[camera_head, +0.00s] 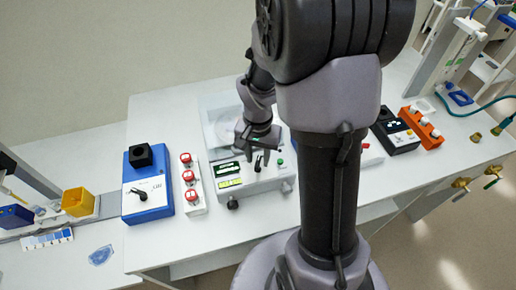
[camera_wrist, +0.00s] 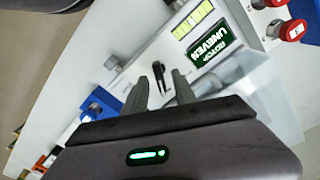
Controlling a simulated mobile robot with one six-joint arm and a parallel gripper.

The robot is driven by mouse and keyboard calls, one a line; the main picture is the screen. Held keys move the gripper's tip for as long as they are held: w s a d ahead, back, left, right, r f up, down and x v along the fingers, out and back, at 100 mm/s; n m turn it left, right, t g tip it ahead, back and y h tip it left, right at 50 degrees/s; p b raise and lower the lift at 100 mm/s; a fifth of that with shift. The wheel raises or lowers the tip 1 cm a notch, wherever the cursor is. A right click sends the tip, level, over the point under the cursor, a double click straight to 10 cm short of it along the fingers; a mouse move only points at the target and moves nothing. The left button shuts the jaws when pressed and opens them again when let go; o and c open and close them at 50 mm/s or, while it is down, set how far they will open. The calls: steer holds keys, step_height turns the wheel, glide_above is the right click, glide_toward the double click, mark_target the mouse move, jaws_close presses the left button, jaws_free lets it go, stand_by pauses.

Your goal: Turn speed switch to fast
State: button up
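A black lever switch (camera_wrist: 158,70) stands on the white panel of a machine (camera_head: 284,178). No speed label is readable beside it. My gripper (camera_head: 257,160) is low over this panel, pointing down. In the wrist view, the two grey fingers of my gripper (camera_wrist: 160,80) are apart, with the lever showing in the gap. I cannot tell if either finger touches it. A blue box (camera_head: 160,208) on the left has another black lever (camera_head: 137,193) on its white face; its marking is too small to read.
The machine's dark display (camera_wrist: 207,57) reads "UNEVEN" upside down, beside a yellow-green strip (camera_wrist: 192,19). A clear lid (camera_head: 221,122) is behind the panel. A strip with red-capped knobs (camera_head: 189,176) stands left. A black box (camera_head: 398,135) and orange rack (camera_head: 424,130) are right.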

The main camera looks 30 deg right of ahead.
mark_target(258, 161)
step_height(258, 161, up, 17)
steer(key=p, duration=0.5)
steer(key=shift+a, duration=0.1)
